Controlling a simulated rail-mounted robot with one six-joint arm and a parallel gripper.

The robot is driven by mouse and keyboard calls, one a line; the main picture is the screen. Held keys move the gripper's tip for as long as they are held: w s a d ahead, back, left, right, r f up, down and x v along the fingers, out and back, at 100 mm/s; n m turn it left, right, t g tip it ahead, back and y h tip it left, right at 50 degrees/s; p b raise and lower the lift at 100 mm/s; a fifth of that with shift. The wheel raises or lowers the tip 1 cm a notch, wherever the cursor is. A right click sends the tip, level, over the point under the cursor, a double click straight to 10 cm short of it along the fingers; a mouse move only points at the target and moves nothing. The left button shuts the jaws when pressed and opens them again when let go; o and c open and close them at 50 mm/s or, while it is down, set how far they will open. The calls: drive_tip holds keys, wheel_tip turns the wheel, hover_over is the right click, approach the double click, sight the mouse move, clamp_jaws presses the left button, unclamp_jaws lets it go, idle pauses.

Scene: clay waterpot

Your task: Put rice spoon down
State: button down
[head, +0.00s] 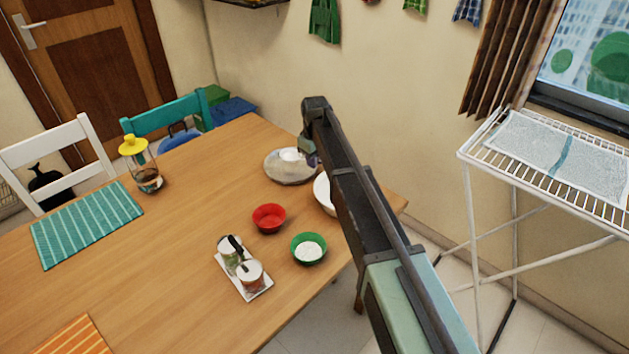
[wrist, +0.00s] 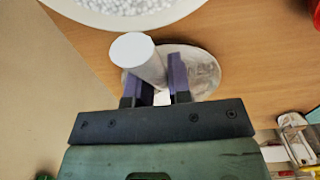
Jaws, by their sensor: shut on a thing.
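The rice spoon (wrist: 136,56) is white; in the wrist view a rounded white end of it shows at my fingers, and the rest is hidden. My gripper (wrist: 165,72) has purple fingers and is shut on the spoon. A grey-white plate (wrist: 205,65) lies below and behind the fingers. In the head view my gripper (head: 312,157) is over the right side of this plate (head: 288,176), and a white part of the spoon (head: 289,154) shows beside it. I cannot tell whether the spoon touches the plate.
A white bowl (head: 321,192) of white grains (wrist: 125,5) stands beside the plate, partly hidden by my arm. A red bowl (head: 268,218), a green bowl (head: 309,249) and a tray (head: 262,293) with jars are nearer. The table's left middle (head: 185,225) is clear.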

wheel_tip(320, 180, down, 4)
drive_tip(key=b, duration=0.4)
drive_tip(key=shift+f, duration=0.25)
drive_tip(key=shift+r, duration=0.3)
drive_tip(key=shift+f, duration=0.2)
drive_tip(key=c, duration=1.1)
unclamp_jaws()
drive_tip(key=shift+o, duration=0.2)
wheel_tip(320, 180, up, 13)
drive_tip(key=p, duration=1.2)
drive_tip(key=shift+f, duration=0.25)
